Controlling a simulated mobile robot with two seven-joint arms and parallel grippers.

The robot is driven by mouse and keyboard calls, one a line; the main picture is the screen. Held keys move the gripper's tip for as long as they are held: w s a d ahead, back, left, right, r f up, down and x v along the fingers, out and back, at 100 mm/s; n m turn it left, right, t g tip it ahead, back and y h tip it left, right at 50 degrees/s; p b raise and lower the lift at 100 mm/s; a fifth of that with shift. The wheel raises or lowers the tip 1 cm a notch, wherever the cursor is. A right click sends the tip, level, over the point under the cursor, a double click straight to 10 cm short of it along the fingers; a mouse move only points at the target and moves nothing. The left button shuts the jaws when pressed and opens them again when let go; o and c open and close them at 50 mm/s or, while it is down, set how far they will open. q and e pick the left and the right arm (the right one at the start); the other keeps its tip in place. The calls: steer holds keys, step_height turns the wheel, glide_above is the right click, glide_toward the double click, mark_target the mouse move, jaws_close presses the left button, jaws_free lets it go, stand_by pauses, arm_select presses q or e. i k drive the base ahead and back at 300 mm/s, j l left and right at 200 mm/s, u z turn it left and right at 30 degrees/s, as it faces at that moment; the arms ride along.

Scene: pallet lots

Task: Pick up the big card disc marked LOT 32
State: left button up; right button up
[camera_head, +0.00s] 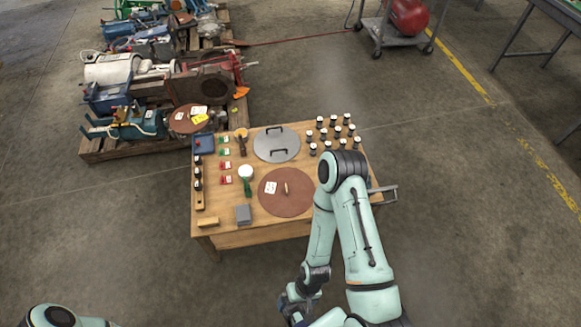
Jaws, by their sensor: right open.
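A big brown disc (276,203) lies flat on the wooden table, front right of its middle. A white label and a small tan peg-like piece sit on it. Another brown disc (180,125) with white and yellow labels lies on the pallet load at the left. The print on both is too small to read, so I cannot tell which says LOT 32. My right gripper (293,303) is low in front of the table, open and apart from both discs; its fingers are partly hidden by the arm. My left gripper is out of view; only part of that arm shows bottom left.
A loaded pallet (98,155) stands behind left.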

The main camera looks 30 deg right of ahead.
mark_target(284, 191)
steer(key=z, duration=1.1)
